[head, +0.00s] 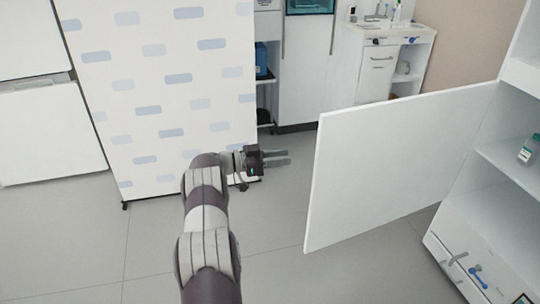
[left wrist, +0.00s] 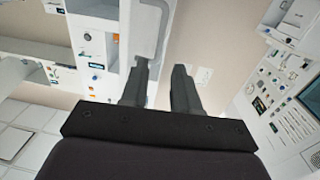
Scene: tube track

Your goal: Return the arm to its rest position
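My left arm (head: 207,230) reaches forward from the bottom of the head view. Its gripper (head: 276,157) points right, in mid-air in front of the patterned panel and left of the open white door. In the left wrist view the two dark fingers (left wrist: 160,78) stand apart with nothing between them, so the gripper is open and empty. My right arm and gripper do not show in either view.
A white door panel (head: 385,170) stands open to the right of my gripper. Right of it is a white cabinet with shelves (head: 508,165), holding a small bottle (head: 528,150). A blue-patterned panel (head: 155,95) stands at the left. Grey floor (head: 150,240) is clear.

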